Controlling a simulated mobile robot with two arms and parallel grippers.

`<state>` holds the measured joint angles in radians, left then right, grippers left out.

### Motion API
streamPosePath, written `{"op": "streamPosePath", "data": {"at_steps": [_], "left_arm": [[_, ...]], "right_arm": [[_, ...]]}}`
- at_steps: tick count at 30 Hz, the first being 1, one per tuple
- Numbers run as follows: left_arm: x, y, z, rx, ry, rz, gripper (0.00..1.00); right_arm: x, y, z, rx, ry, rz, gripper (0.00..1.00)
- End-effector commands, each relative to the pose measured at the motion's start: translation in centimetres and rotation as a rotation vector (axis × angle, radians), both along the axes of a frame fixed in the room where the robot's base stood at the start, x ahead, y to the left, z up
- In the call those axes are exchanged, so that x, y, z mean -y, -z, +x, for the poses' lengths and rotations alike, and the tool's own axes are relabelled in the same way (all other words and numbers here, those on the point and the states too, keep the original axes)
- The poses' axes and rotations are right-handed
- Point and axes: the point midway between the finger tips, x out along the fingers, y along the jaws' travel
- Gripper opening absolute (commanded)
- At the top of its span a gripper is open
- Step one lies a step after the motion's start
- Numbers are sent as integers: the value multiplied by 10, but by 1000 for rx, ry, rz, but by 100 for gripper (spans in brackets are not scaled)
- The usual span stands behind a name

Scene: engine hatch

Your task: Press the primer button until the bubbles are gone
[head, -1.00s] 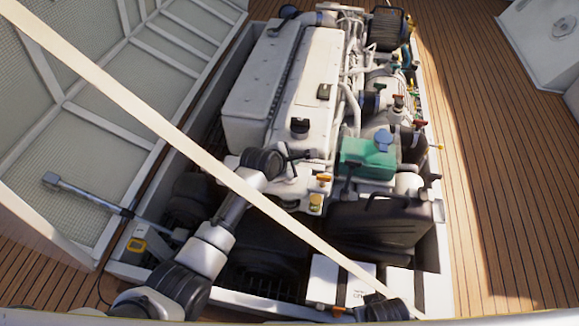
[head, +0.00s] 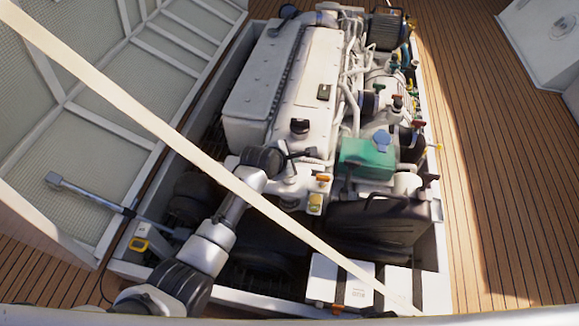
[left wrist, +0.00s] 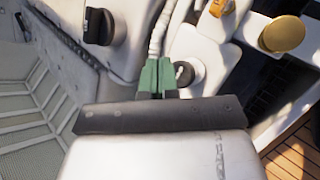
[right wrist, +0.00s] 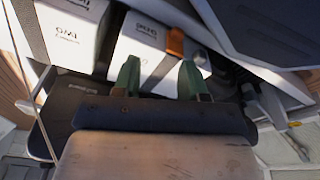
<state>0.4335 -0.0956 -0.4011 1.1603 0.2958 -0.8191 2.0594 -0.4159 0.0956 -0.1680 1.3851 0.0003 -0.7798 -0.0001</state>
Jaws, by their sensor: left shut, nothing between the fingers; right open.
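My left gripper (left wrist: 158,72) is shut and empty; its green fingertips meet beside a small round black knob (left wrist: 183,73) on a pale fitting. This knob may be the primer button; I cannot tell whether the fingertips touch it. In the head view my left gripper (head: 312,154) reaches over the front end of the white engine (head: 312,80). A pale ribbed hose (left wrist: 163,28) runs up behind the fingertips; I can make out no bubbles. My right gripper (right wrist: 160,78) is open and empty, near white batteries in the right wrist view; the head view does not show it.
A yellow cap (head: 315,203), also in the left wrist view (left wrist: 283,34), and a larger black knob (left wrist: 98,26) are near my left gripper. A green tank (head: 366,160), a black canister (head: 375,220) and white batteries (head: 340,283) stand nearby. A pale strap (head: 130,109) crosses the head view.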

Motion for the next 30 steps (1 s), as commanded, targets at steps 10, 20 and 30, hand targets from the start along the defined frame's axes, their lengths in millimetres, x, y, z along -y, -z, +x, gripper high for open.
{"op": "streamPosePath", "data": {"at_steps": [10,20,30], "left_arm": [[0,-10,0,0,-1,-1,0],[0,-19,0,0,0,0,0],[0,-27,0,0,-1,-1,0]], "right_arm": [[4,24,-25,-22,-5,-4,43],[9,42,-51,-39,-9,-7,43],[15,57,-81,-56,-12,-9,43]]}}
